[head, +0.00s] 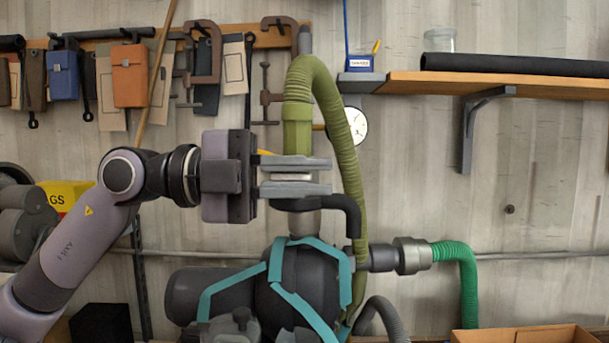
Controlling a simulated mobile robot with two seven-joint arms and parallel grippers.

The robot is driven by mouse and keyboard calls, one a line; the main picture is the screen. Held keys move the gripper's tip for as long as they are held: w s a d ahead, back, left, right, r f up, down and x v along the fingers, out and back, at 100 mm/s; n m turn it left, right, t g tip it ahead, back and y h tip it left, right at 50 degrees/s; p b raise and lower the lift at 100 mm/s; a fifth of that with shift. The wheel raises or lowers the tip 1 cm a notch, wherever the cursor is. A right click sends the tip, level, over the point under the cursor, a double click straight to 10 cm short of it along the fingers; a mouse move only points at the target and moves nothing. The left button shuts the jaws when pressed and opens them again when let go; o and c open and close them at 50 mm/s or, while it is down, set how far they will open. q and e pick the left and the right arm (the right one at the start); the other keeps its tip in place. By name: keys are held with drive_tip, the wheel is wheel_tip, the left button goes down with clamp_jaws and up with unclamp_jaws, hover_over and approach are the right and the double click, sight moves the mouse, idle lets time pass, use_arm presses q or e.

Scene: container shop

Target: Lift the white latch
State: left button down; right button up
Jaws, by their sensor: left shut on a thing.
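My left gripper (296,179) reaches in from the left at the neck of a dark tank with teal bars (310,285). Its two grey fingers lie one above the other, just under the olive cuff of a ribbed hose (297,136). They are shut on a pale piece that looks like the white latch (287,177). Only a thin strip of it shows between the fingers; its shape and any hinge are hidden. My right gripper is not in view.
The olive hose (345,150) arches up and down close right of the fingers. A black elbow pipe (347,210) sits just below them. A green hose (465,265) leaves the tank's right side. A wooden shelf (490,84) is at upper right; hanging tools line the upper left wall.

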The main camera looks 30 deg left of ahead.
sight(271, 179)
use_arm(q)
drive_tip(key=shift+r, duration=0.1)
idle(0.3)
drive_tip(key=c, duration=1.2)
unclamp_jaws()
drive_tip(key=shift+a, duration=0.15)
drive_tip(key=shift+s+a+b, duration=0.2)
drive_tip(key=shift+a+b, duration=0.05)
drive_tip(key=shift+b, duration=0.15)
drive_tip(key=b+v, duration=0.2)
drive_tip(key=v, duration=0.1)
drive_tip(key=b+v, duration=0.1)
drive_tip(key=shift+s+a+f, duration=0.2)
drive_tip(key=shift+a+f, duration=0.05)
drive_tip(key=shift+a, duration=0.1)
drive_tip(key=shift+s+a+r+b, duration=0.3)
drive_tip(key=shift+s+a, duration=0.15)
drive_tip(key=shift+a, duration=0.2)
drive_tip(key=shift+f, duration=0.1)
